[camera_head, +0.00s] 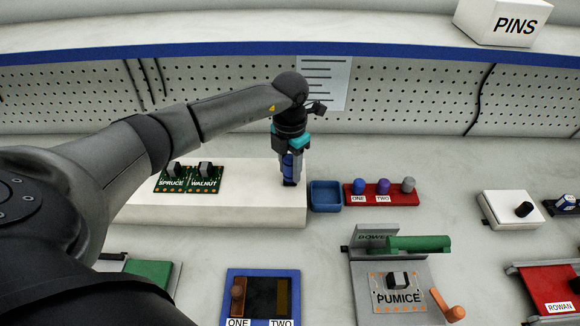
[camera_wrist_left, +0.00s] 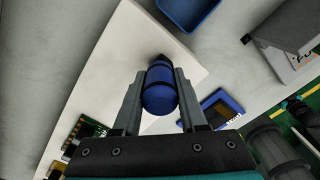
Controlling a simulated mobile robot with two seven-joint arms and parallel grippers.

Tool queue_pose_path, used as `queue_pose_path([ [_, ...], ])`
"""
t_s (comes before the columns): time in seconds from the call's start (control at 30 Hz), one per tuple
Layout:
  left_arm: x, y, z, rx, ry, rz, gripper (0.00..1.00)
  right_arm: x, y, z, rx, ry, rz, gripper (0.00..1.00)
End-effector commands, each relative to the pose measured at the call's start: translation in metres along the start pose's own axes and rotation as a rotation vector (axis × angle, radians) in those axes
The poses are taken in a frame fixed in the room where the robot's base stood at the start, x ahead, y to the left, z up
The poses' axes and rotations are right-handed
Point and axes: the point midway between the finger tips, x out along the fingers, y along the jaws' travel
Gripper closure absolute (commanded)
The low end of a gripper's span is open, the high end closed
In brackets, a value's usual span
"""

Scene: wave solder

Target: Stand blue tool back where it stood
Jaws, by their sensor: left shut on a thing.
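My left gripper (camera_head: 293,178) is shut on a blue tool (camera_head: 288,164), over the right end of a long white block (camera_head: 240,213). In the left wrist view the blue tool (camera_wrist_left: 159,92) sits between the two grey fingers, with a dark band around it. White block surface (camera_wrist_left: 120,65) shows around it; I cannot tell whether the tool touches the block. A red rack (camera_head: 382,200) labelled ONE and TWO stands to the right, with blue, purple and grey rounded pieces upright in it. My right gripper is not in view.
A blue open bin (camera_head: 325,195) stands between the block and the rack. Green boards (camera_head: 188,180) marked SPRUCE and WALNUT lie on the block's left part. A blue-framed tray (camera_head: 262,274) and a grey PUMICE fixture (camera_head: 360,280) are in front. A pegboard rises behind.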

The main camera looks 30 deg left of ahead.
Motion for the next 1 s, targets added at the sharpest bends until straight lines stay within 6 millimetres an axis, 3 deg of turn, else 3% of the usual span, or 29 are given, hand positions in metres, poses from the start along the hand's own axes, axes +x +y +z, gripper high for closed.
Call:
queue_pose_path([
  [0.13,0.003,0.0,0.0,0.0,0.0,0.0,1.0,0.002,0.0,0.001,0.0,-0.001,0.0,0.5],
  [0.17,0.003,0.0,0.0,0.0,0.0,0.0,0.57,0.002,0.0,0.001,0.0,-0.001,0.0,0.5],
  [0.47,0.002,0.0,0.0,0.0,0.0,0.0,0.24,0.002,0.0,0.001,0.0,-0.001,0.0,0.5],
  [0.87,0.002,0.0,0.0,0.0,0.0,0.0,0.24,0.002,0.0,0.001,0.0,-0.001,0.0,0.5],
  [1.0,-0.008,0.0,0.001,0.0,-0.003,0.001,0.24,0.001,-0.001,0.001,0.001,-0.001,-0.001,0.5],
])
